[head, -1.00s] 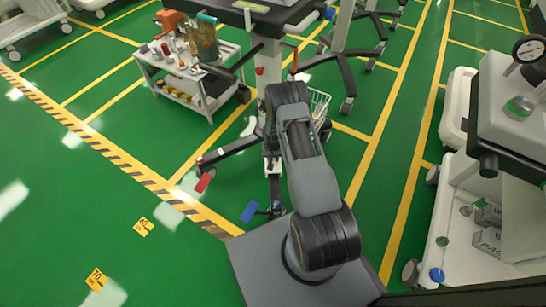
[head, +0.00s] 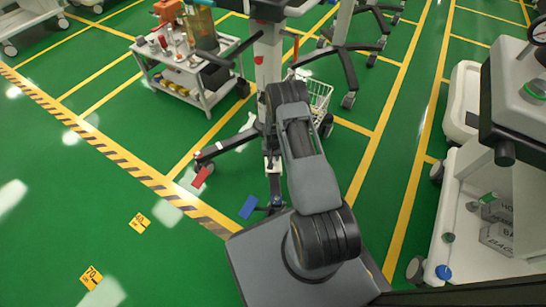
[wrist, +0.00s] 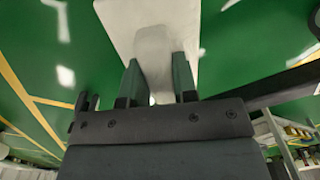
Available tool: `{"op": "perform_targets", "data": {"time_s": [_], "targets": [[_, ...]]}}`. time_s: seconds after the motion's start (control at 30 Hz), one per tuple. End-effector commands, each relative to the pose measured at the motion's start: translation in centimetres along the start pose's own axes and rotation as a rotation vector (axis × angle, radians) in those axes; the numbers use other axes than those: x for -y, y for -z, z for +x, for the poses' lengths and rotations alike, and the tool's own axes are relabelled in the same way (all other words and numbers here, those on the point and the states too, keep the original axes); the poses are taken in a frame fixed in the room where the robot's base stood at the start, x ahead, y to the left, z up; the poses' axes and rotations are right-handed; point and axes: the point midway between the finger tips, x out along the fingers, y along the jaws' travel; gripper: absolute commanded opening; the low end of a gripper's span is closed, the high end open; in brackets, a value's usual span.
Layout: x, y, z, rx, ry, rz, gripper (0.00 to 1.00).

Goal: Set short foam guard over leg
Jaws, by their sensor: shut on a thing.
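My gripper (wrist: 157,72) shows in the wrist view with its two dark fingers closed on a pale, rounded block, which I take to be the short foam guard (wrist: 153,48). A larger white surface (wrist: 185,22) lies just beyond it; I cannot tell whether they touch. In the head view my arm hides the gripper and most of what it holds. The stand's wheeled base shows left of my arm, with a dark leg (head: 225,146) reaching left to a caster. Another leg (head: 274,186) points toward me. I cannot see a guard around either leg.
A red piece (head: 201,176) and a blue piece (head: 248,207) are low near the leg ends. A white cart (head: 205,85) with bottles stands at upper left. A large pale machine (head: 500,200) stands at right. Green floor at lower left is clear apart from yellow markers.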

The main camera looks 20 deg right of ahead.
Motion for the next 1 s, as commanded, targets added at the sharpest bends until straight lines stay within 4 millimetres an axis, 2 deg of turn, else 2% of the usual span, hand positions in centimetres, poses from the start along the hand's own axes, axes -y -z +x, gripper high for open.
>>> {"op": "perform_targets", "data": {"time_s": [0.03, 0.33, 0.63, 0.77, 1.0], "targets": [[0.0, 0.0, 0.0, 0.000, 0.000, 0.000, 0.29], [0.0, 0.0, 0.0, 0.000, 0.000, 0.000, 0.56], [0.0, 0.0, -0.5, -0.001, 0.000, 0.000, 0.56], [0.0, 0.1, -2.3, -0.002, 0.000, 0.000, 0.56], [0.0, 0.1, -7.4, -0.002, 0.000, 0.000, 0.56]]}}
